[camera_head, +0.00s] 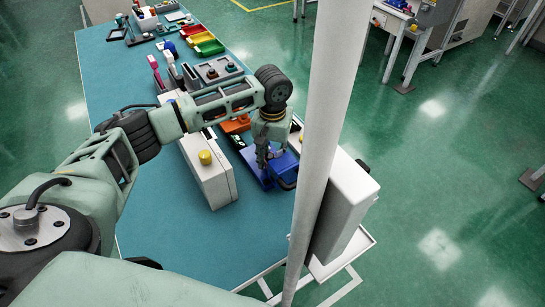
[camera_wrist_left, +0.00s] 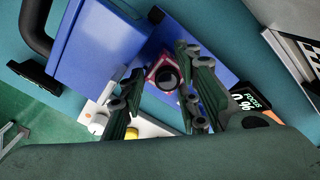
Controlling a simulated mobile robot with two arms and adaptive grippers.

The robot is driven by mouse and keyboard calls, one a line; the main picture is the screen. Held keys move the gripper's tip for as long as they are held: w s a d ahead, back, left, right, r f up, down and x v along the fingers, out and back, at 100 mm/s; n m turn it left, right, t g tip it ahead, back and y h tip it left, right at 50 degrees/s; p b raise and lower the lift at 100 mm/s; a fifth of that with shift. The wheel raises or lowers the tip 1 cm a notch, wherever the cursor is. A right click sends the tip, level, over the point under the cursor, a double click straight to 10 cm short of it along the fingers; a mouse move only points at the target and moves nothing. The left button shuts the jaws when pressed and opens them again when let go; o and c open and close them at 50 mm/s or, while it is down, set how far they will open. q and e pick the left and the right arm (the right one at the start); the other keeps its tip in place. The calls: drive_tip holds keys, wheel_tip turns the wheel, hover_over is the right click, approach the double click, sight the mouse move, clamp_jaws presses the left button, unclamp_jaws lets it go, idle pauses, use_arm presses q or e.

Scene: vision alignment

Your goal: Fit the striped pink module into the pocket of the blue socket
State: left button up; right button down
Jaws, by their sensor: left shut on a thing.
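The pink module (camera_wrist_left: 157,66), with a dark round top, shows between the fingers of my left gripper (camera_wrist_left: 161,68) in the left wrist view. The gripper is shut on it; its stripes are not clear. The blue socket (camera_wrist_left: 208,35) lies directly below and around the module in that view. A larger blue block (camera_wrist_left: 98,45) with a black handle is beside it. In the head view my left gripper (camera_head: 264,160) points down over the blue socket (camera_head: 252,168), and the module is hidden. I cannot tell whether the module is inside the pocket. My right gripper is not in view.
A white box (camera_head: 211,176) with a yellow knob stands left of the gripper. A pale post crosses the head view before a white upright box (camera_head: 345,205). A dark "FOCUS" display (camera_wrist_left: 255,103) is near the socket. The front of the teal table (camera_head: 165,225) is clear.

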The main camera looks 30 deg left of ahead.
sight(273, 156)
use_arm(q)
drive_tip(key=shift+w+f, duration=0.1)
drive_tip(key=shift+f, duration=0.85)
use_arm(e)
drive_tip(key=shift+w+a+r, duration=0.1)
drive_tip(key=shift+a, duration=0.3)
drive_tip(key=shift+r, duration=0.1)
use_arm(q)
drive_tip(key=o, duration=0.9)
drive_tip(key=shift+f, duration=0.1)
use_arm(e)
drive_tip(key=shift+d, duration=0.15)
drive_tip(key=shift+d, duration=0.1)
use_arm(q)
drive_tip(key=shift+r, duration=0.3)
wheel_tip(273, 156, up, 10)
drive_tip(key=shift+r+b, duration=0.25)
drive_tip(key=shift+b, duration=0.45)
drive_tip(key=shift+r, duration=0.65)
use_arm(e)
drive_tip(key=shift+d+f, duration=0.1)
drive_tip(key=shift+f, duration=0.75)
